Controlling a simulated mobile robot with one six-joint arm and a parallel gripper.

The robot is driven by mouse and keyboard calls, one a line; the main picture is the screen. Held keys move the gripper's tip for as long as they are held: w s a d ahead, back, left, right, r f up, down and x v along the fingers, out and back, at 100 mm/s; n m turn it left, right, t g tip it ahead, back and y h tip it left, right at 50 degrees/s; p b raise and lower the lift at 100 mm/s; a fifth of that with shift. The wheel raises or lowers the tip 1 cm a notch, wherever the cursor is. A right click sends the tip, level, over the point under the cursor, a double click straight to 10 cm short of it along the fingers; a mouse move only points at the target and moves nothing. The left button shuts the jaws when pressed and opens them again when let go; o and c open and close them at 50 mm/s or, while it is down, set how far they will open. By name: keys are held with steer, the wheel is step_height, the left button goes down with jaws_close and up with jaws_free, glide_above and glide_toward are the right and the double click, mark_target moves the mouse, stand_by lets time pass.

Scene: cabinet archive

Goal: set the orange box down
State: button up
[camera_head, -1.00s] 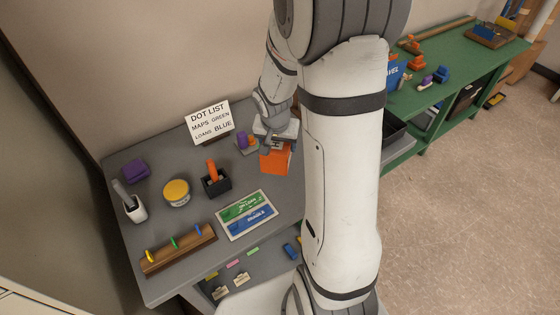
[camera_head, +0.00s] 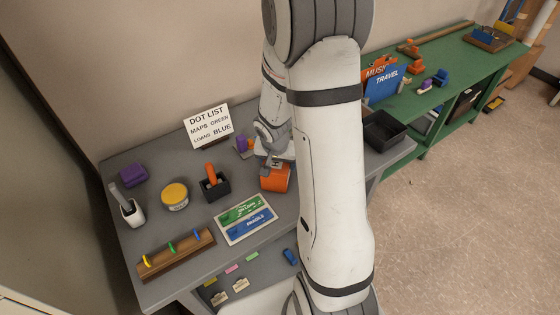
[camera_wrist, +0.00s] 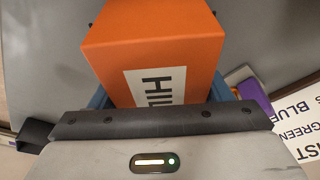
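The orange box (camera_head: 275,178) is at the right part of the grey desk, under my gripper (camera_head: 274,163). In the wrist view the box (camera_wrist: 155,50) fills the space ahead of the palm, with a white label lettered "HIL" partly cut off. Blue finger parts show at both sides of it, and my gripper appears shut on it. The fingertips are hidden behind the box. The box is at or very near the desk top (camera_head: 205,265); I cannot tell whether its underside touches.
A green and blue label card (camera_head: 246,218) lies left of the box. A black holder with an orange item (camera_head: 214,184), a yellow-lidded tub (camera_head: 174,196) and the dot list sign (camera_head: 208,126) stand nearby. A black tray (camera_head: 384,132) is at the right end.

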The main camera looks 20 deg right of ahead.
steer(key=o, duration=0.4)
steer(key=shift+c, duration=0.2)
steer(key=shift+r, duration=0.15)
steer(key=shift+r+p, duration=0.3)
steer(key=shift+p, duration=0.05)
steer(key=v, duration=1.1)
steer(key=shift+s+a+r, duration=0.15)
steer(key=shift+s, duration=0.05)
steer(key=s+a+r+n, duration=0.3)
steer(key=s+r, duration=0.2)
steer(key=s, duration=0.3)
steer(key=s+a+r+n+t+y, duration=0.1)
steer(key=s+a+r+n, duration=0.2)
steer(key=s+r, duration=0.3)
steer(key=shift+s+r+n+y, duration=0.3)
steer(key=shift+s+n, duration=0.1)
steer(key=shift+s, duration=0.5)
